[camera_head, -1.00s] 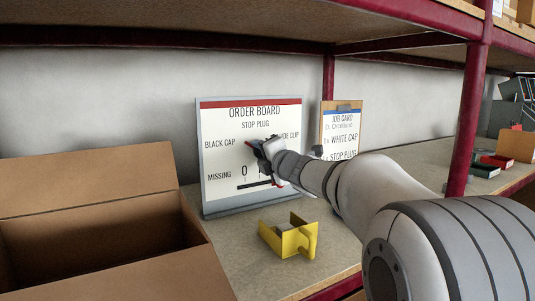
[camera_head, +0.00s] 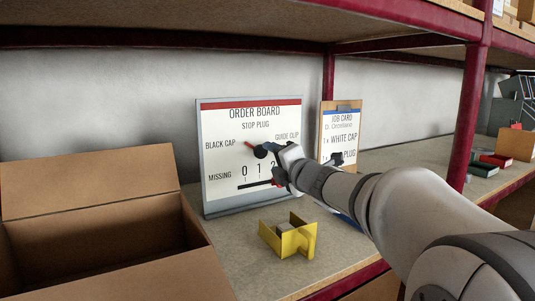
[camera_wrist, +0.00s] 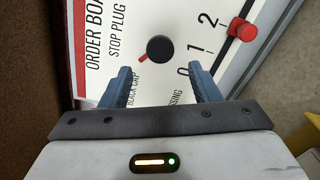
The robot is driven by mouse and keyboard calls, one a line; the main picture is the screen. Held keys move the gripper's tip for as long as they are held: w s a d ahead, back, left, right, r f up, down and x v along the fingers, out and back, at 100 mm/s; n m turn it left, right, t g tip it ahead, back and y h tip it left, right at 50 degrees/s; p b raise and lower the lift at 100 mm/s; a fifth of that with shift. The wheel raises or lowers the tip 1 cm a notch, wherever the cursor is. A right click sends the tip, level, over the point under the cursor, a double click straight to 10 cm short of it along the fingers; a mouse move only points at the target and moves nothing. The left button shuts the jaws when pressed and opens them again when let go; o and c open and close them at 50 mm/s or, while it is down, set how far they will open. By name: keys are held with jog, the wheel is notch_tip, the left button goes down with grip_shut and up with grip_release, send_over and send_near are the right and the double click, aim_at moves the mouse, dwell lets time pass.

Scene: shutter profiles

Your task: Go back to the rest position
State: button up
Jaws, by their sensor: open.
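My gripper (camera_head: 275,164) is in front of the order board (camera_head: 215,188), near its right half. In the wrist view my gripper (camera_wrist: 158,75) is open, with nothing between its two blue fingers. The board's black dial knob (camera_wrist: 159,48) lies beyond the fingertips, apart from them; its red pointer is toward BLACK CAP. The knob (camera_head: 260,151) also shows in the head view. A red slider knob (camera_wrist: 242,30) sits by the 2 on the board's scale. My gripper and arm hide part of the board's right side in the head view.
A job card on a clipboard (camera_head: 341,120) stands right of the board, partly behind my arm. A yellow holder (camera_head: 289,240) is on the shelf below my gripper. An open cardboard box (camera_head: 90,190) is at left. A red post (camera_head: 470,110) and an upper shelf bound the space.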

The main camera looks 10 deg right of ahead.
jog(key=shift+s+d, duration=0.15)
jog(key=shift+s, duration=0.3)
jog(key=s+d+r+m+g+h+p, duration=0.3)
jog(key=s+m+h+p, duration=0.15)
jog(key=m+p, duration=0.4)
jog(key=s+d+r+m+g+h+p, duration=0.25)
jog(key=s+m+p, duration=0.35)
jog(key=p, duration=0.4)
jog(key=s+a+m+g+p, duration=0.3)
jog(key=s+p, duration=0.4)
jog(key=s, duration=0.3)
jog(key=s+a+m+g+y+p, duration=0.1)
jog(key=s+a+m+g+p, duration=0.2)
jog(key=s+m+g+p, duration=0.3)
jog(key=s+m+p, duration=0.1)
jog(key=s+m, duration=0.1)
jog(key=s, duration=0.1)
jog(key=shift+s, duration=0.4)
jog(key=shift+f, duration=0.1)
